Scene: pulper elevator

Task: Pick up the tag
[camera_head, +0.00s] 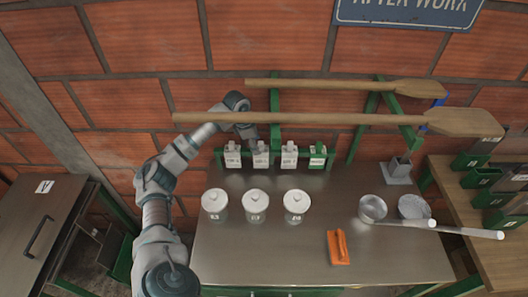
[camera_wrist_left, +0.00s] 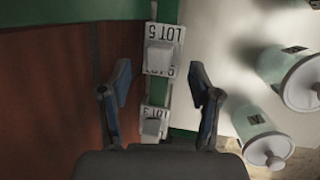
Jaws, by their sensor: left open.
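My left gripper (camera_head: 252,140) is at the rack, close to the second tag. In the left wrist view, my left gripper (camera_wrist_left: 161,95) is open, with its fingers on either side of the tag row and nothing clamped. A tag reading LOT 5 (camera_wrist_left: 163,34) lies ahead, and a lower tag (camera_wrist_left: 154,113) is nearer the palm.
Lidded jars (camera_head: 255,206) stand in front of the rack. Long wooden paddles (camera_head: 330,119) extend above the rack. The table's (camera_head: 260,262) front middle is clear.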

